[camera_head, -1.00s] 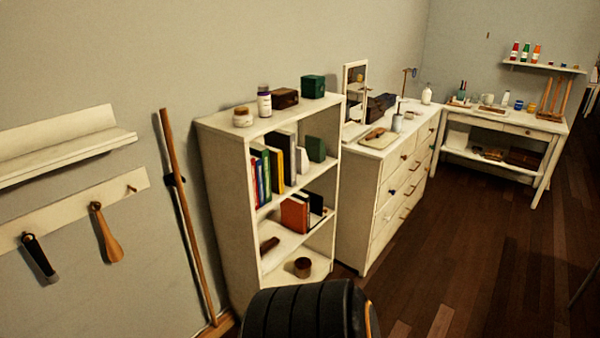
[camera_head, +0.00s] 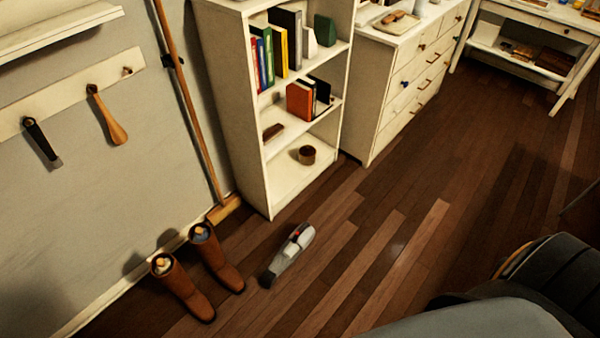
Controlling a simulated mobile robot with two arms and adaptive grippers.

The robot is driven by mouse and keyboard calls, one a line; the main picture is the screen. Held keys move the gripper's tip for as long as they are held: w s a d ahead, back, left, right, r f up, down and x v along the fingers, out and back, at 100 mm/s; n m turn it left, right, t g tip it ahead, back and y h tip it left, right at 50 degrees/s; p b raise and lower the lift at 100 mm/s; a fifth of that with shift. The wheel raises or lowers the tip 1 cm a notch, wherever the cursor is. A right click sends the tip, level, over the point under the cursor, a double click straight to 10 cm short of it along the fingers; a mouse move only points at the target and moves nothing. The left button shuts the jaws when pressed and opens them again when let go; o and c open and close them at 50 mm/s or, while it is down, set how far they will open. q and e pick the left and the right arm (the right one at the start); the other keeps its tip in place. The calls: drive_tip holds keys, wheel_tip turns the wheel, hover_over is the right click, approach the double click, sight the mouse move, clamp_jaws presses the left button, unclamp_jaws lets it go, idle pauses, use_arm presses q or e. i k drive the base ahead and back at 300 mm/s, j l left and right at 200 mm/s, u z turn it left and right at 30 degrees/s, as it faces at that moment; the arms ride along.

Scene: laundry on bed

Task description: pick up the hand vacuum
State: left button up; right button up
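The hand vacuum (camera_head: 291,251) lies on the dark wooden floor in the lower middle of the head view. It has a pale grey body with a red patch and a dark nozzle end pointing down and left. It lies to the right of a pair of brown boots and in front of the white bookshelf. Neither of my grippers shows in the head view. Dark and grey rounded parts, likely of my own arm, fill the lower right corner.
Brown boots (camera_head: 218,258) stand by the wall left of the vacuum. A broom (camera_head: 187,105) leans beside the white bookshelf (camera_head: 230,110). A white drawer chest (camera_head: 400,85) and a table (camera_head: 530,45) stand farther back. The floor (camera_head: 400,240) right of the vacuum is clear.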

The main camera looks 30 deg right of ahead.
sight(295, 245)
drive_tip(key=z, duration=0.75)
